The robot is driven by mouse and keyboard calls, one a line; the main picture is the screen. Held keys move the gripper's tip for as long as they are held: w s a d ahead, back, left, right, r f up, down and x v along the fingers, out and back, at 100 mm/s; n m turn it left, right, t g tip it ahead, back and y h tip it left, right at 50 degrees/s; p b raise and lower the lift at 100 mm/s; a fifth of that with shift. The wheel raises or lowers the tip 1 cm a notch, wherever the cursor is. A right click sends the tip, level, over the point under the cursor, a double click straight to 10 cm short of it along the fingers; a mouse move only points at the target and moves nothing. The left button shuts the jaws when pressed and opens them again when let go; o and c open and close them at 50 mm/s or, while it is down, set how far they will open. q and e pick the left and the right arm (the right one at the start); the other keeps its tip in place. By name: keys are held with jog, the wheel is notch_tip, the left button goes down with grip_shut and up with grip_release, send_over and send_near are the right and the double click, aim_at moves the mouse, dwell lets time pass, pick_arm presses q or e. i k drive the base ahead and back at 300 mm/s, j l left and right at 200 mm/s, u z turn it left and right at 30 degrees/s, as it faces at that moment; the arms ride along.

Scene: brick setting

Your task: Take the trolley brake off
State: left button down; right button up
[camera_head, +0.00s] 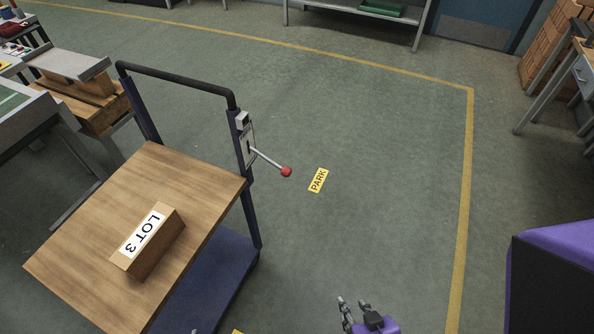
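The trolley (95,250) has a wooden top, a dark blue lower deck and a black push handle (175,82). The brake lever (268,160) is a thin metal rod with a red knob (286,172). It slants right and slightly down from a plate (246,143) on the trolley's right upright. My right gripper (355,303) is at the bottom edge, well below and right of the knob. Its fingers look apart, with nothing seen between them. Only a small grey tip, perhaps my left gripper (195,331), shows at the bottom edge; its state is hidden.
A box marked LOT 3 (148,242) lies on the trolley top. Clear green floor lies there, bounded by a yellow line (464,200). A bench (65,66) stands left, shelving (350,14) behind.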

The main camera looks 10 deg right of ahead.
aim_at(286, 172)
jog(key=i+l, duration=0.1)
jog(key=l, duration=0.35)
jog(key=i+l, duration=0.1)
jog(key=l, duration=0.8)
jog(key=i, duration=0.05)
